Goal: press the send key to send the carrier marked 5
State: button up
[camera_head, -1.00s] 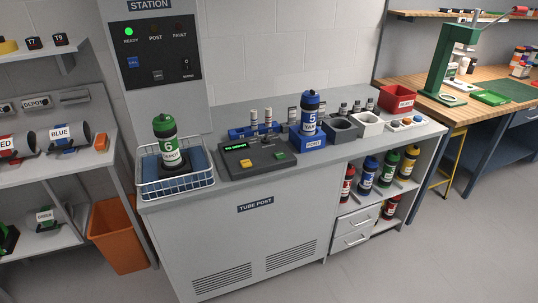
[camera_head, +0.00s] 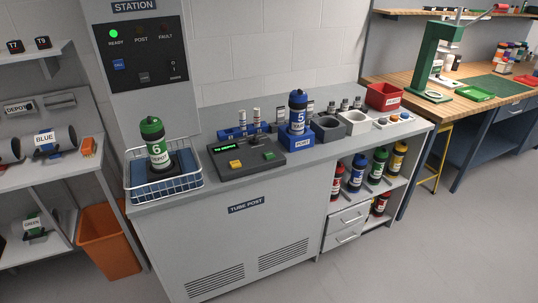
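The blue carrier marked 5 (camera_head: 298,115) stands upright in the blue block labelled PORT (camera_head: 302,143) on the grey counter. Left of it is a dark console (camera_head: 248,161) with a lit green display (camera_head: 225,149), a yellow key (camera_head: 236,164) and a green key (camera_head: 269,156). The key lettering is too small to read, so I cannot tell which is the send key. A green carrier marked 6 (camera_head: 156,145) stands in a wire basket (camera_head: 165,190) at the counter's left end. My gripper is not in view.
The station panel (camera_head: 146,55) shows a green light at READY. Right of the port are grey and white cups (camera_head: 327,126) and a red bin (camera_head: 383,97). An orange bin (camera_head: 108,241) stands on the floor at left. The floor before the cabinet is clear.

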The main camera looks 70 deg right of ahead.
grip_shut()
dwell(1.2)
